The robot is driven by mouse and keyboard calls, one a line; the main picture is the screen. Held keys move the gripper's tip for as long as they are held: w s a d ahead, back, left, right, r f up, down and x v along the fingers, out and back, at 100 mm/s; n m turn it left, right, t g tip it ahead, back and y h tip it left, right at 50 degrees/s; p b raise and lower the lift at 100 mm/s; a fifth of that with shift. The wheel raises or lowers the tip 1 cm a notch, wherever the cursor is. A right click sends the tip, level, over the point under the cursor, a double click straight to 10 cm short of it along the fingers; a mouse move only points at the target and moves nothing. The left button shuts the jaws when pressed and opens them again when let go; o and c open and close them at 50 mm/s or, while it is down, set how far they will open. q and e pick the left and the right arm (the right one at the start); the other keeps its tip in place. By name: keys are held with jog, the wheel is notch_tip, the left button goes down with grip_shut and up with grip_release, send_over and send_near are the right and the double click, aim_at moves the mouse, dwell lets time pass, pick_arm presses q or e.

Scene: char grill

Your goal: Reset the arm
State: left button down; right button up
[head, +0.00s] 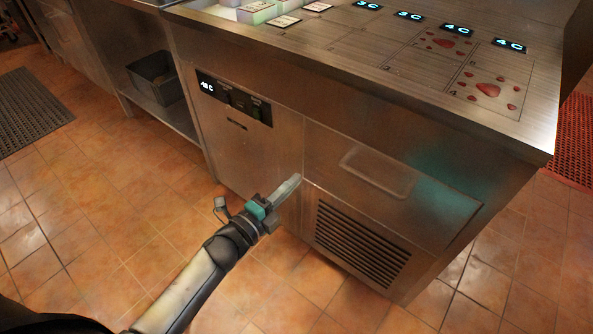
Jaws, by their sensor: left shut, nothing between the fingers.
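My left gripper (287,188) is at the end of my left arm, which comes in from the lower left. Its fingers are together and hold nothing. It points up and to the right, in front of the steel counter (240,155), near the seam between the counter's door and its drawer front. I cannot tell whether the fingertips touch the steel. My right gripper is not in view.
The counter's top carries small white containers (258,12) at the back, several lit temperature displays (457,29) and red stains (487,90). A drawer handle (378,172) and vent grille (360,243) are on its front. A dark bin (153,82) sits on a low shelf.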

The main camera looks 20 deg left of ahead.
pick_arm(q)
jog(key=s+a+f+n+g+y+p, duration=0.2)
jog(key=s+f+n+g+y, duration=0.15)
jog(key=s+f+n, duration=0.45)
jog(key=s+a+f+n+g+y+p, duration=0.2)
jog(key=s+a+f+n+g+p, duration=0.15)
jog(key=f, duration=0.85)
jog(key=s+f+n+g+p, duration=0.1)
jog(key=s+f+n+g, duration=0.3)
jog(key=s, duration=0.8)
jog(key=s+f+n+g+p, duration=0.1)
jog(key=s+f+n+g, duration=0.3)
jog(key=s, duration=0.7)
jog(key=shift+s+a+f+y+p, duration=0.3)
jog(key=shift+s+f+y+p, duration=0.1)
jog(key=shift+f, duration=0.3)
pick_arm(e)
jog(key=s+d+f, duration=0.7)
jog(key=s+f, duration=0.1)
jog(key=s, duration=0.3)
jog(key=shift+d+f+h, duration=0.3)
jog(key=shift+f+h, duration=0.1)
